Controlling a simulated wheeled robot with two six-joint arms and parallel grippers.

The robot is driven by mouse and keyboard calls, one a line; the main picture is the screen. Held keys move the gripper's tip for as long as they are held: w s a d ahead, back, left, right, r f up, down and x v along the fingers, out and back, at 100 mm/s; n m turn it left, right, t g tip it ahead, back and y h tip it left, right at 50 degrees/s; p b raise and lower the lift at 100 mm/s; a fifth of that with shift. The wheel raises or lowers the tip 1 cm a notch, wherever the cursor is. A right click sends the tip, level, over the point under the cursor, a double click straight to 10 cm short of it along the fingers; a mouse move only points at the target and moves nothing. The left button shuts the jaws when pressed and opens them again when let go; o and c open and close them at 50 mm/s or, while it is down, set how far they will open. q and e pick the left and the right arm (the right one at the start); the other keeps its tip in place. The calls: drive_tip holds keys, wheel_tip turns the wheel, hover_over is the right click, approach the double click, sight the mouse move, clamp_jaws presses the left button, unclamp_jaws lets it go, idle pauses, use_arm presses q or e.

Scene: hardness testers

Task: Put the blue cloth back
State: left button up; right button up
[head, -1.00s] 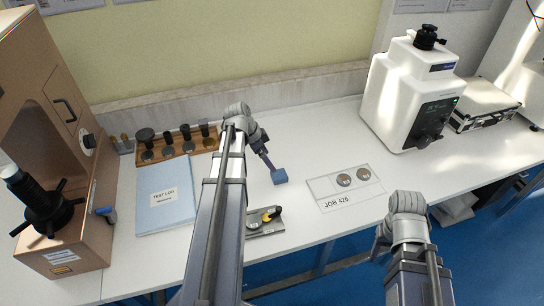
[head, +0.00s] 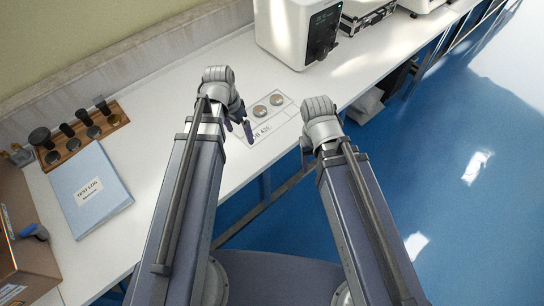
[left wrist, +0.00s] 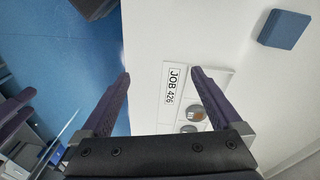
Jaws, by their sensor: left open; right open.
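The blue cloth (left wrist: 285,29), a small folded pad, lies on the white bench at the top right of the left wrist view. It is hidden in the head view, where my left arm covers that part of the bench. My left gripper (head: 238,126) is open and empty, apart from the cloth, beside the JOB 426 tray (head: 284,118). In the left wrist view its fingers (left wrist: 160,74) are spread, with the tray's label between and beyond them. My right gripper (head: 303,158) is open off the bench's front edge, partly hidden by its own wrist.
Two metal discs (head: 268,106) lie on the tray. A white tester (head: 292,30) stands at the back.

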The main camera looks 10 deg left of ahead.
use_arm(q)
drive_tip(key=s+d+n+y, duration=0.2)
drive_tip(key=s+d, duration=0.6)
drive_tip(key=d, duration=0.4)
drive_tip(key=shift+s+g+y, duration=0.3)
drive_tip(key=shift+y, duration=0.1)
